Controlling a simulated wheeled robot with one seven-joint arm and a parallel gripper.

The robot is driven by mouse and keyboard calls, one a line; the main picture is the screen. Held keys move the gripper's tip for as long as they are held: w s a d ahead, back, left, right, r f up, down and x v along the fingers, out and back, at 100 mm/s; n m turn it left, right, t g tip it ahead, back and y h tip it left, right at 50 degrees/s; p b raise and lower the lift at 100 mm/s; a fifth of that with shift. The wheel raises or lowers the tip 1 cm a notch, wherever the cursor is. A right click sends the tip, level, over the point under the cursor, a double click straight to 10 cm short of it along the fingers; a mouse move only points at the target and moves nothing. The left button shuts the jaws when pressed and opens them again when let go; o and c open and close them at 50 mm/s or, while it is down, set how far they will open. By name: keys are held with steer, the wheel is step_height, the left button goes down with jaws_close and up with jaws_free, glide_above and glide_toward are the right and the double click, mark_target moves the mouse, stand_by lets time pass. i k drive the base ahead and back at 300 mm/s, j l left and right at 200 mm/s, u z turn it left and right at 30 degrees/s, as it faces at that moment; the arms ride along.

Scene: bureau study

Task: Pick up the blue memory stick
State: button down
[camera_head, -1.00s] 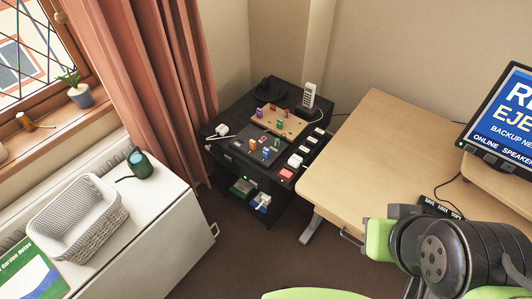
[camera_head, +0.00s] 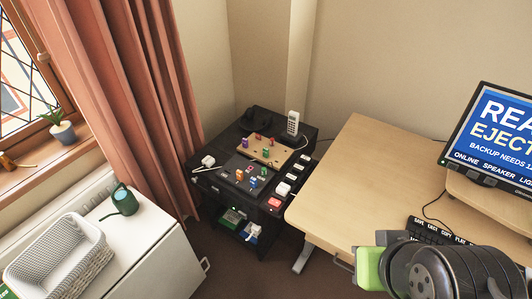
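Several small coloured sticks stand on the dark front pad of a low black unit (camera_head: 218,183) in the middle of the view. One small blue piece (camera_head: 253,183) stands there, close to an orange one (camera_head: 239,175); it looks like the blue memory stick, but it is too small to make out in detail. My arm's black and green links show at the lower right, well apart from the unit. My gripper is outside the view.
A wooden board (camera_head: 282,155) with more coloured pieces and a white phone (camera_head: 293,122) are on the unit's back part. A desk (camera_head: 345,180) stands close on the right. A white cabinet (camera_head: 165,255) with a basket (camera_head: 62,262) is on the left. Dark floor lies between.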

mark_target(254, 184)
steer(key=i+j+u, duration=0.25)
steer(key=u, duration=0.2)
steer(key=i+j+u, duration=0.1)
steer(key=i+u, duration=0.2)
steer(key=u, duration=0.15)
steer(key=i+u, duration=0.3)
steer(key=u, duration=0.15)
steer(key=i+u, duration=0.3)
steer(key=u, duration=0.15)
